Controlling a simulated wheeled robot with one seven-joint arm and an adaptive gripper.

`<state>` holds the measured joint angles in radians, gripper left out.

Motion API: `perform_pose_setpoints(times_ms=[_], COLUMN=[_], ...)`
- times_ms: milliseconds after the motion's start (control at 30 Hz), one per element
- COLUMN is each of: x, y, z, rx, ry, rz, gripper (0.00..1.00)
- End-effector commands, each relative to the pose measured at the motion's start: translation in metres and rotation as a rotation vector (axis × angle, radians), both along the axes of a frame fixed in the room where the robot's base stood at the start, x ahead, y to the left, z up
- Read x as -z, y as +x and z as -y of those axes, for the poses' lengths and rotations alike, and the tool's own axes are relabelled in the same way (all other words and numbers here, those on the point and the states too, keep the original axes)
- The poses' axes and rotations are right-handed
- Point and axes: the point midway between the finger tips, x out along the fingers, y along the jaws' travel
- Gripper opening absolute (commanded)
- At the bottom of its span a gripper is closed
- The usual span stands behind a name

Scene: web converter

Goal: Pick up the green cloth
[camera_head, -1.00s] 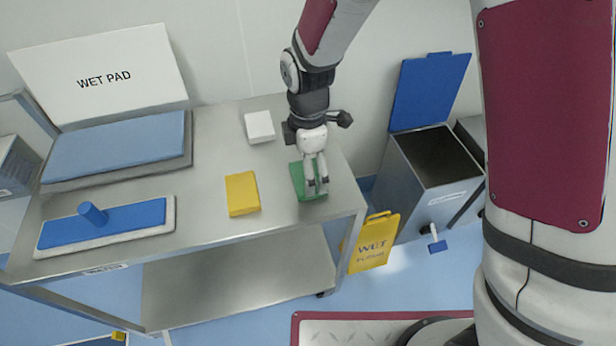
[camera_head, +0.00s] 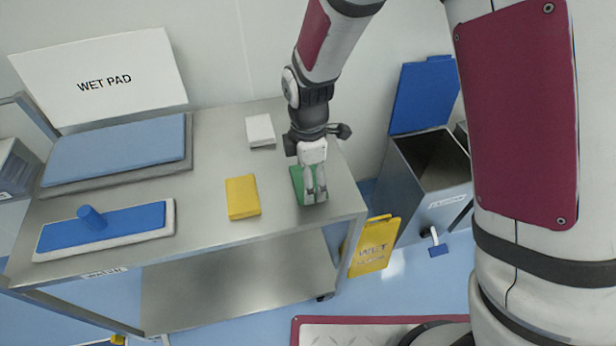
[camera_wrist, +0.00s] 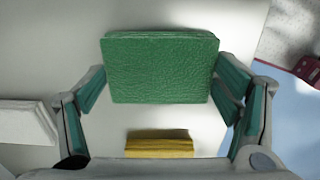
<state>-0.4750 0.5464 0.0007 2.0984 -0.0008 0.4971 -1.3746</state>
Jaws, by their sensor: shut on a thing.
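The green cloth (camera_head: 297,181) is a folded rectangular pad near the right end of the steel table. In the head view it is partly hidden behind my gripper (camera_head: 315,196), which points down over it. In the wrist view the green cloth (camera_wrist: 160,68) fills the space between my two fingers (camera_wrist: 160,100), one at its left edge and one at its right. My gripper is shut on the cloth. I cannot tell whether the cloth is clear of the table top.
A yellow cloth (camera_head: 242,197) and a white cloth (camera_head: 260,130) lie on the steel table (camera_head: 210,215). A blue flat mop (camera_head: 130,223) and a blue pad in a tray (camera_head: 115,152) are at left. An open bin (camera_head: 428,185) and yellow sign (camera_head: 373,245) stand right.

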Motion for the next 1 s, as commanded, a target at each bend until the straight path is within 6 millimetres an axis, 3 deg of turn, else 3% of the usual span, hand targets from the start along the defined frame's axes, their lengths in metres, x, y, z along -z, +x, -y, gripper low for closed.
perform_pose_setpoints(times_ms=[167,367,800,1000], x=[-0.01,-0.036,-0.045,-0.048], y=[0.0,0.001,-0.104,-0.14], z=[0.0,0.0,-0.002,-0.002], rx=[0.001,0.001,-0.005,-0.004], ry=[0.001,0.002,0.0,0.0], rz=[0.001,0.005,0.0,0.001], gripper=[0.61,0.61,0.61,0.61])
